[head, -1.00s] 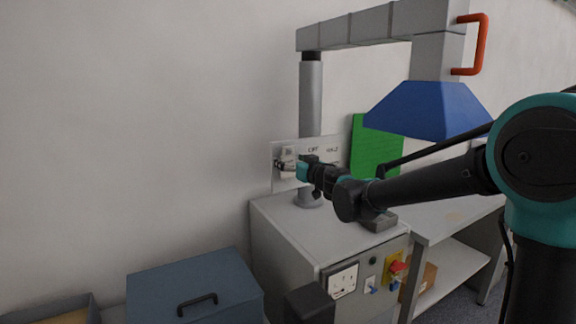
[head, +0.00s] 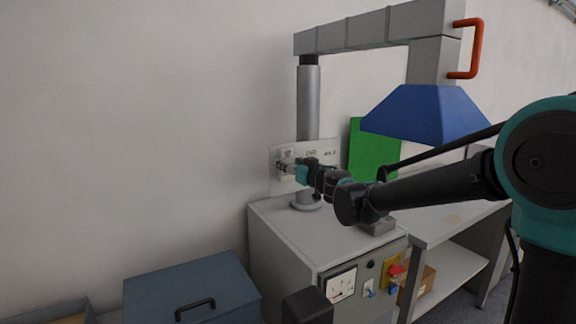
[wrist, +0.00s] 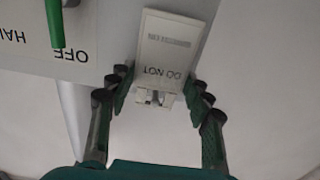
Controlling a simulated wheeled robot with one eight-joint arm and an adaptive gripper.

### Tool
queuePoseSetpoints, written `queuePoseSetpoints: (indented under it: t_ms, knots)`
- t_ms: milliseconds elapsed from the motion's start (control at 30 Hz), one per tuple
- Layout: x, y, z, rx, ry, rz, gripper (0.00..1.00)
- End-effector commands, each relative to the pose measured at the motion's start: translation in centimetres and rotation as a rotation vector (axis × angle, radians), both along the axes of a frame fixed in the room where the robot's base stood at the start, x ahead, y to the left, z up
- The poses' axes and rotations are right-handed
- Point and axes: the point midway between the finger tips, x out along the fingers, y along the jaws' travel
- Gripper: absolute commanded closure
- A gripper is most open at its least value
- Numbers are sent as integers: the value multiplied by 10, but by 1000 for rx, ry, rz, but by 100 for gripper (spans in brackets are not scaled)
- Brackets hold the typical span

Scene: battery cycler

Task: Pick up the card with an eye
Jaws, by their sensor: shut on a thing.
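A white card (wrist: 172,45) with the words "DO NOT" and a smaller, unreadable line shows upside down in the wrist view. A small metallic piece (wrist: 155,97) sits at its near end; I cannot tell whether an eye is there. My gripper (wrist: 158,93) has a green-padded finger on each side of the card's near end and is shut on it. In the head view my gripper (head: 287,167) is at the left part of an upright white panel (head: 318,163), largely hiding the card there.
Behind the panel stands a grey post (head: 308,100) with an overhead arm and blue hood (head: 425,112). A green board (head: 372,150) is behind my arm. Below are a grey cabinet (head: 285,240) and a blue box (head: 190,285). A green handle (wrist: 54,22) is by "OFF" lettering.

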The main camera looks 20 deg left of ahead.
Motion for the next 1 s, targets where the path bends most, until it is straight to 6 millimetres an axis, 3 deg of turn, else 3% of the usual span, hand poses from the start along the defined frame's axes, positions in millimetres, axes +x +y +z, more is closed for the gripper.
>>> queuePoseSetpoints:
  t_ms: [600, 1000]
  knots:
    - [-79, -93, 0, 0, 0, -2, 66]
    - [-107, -126, 0, 0, 0, -1, 66]
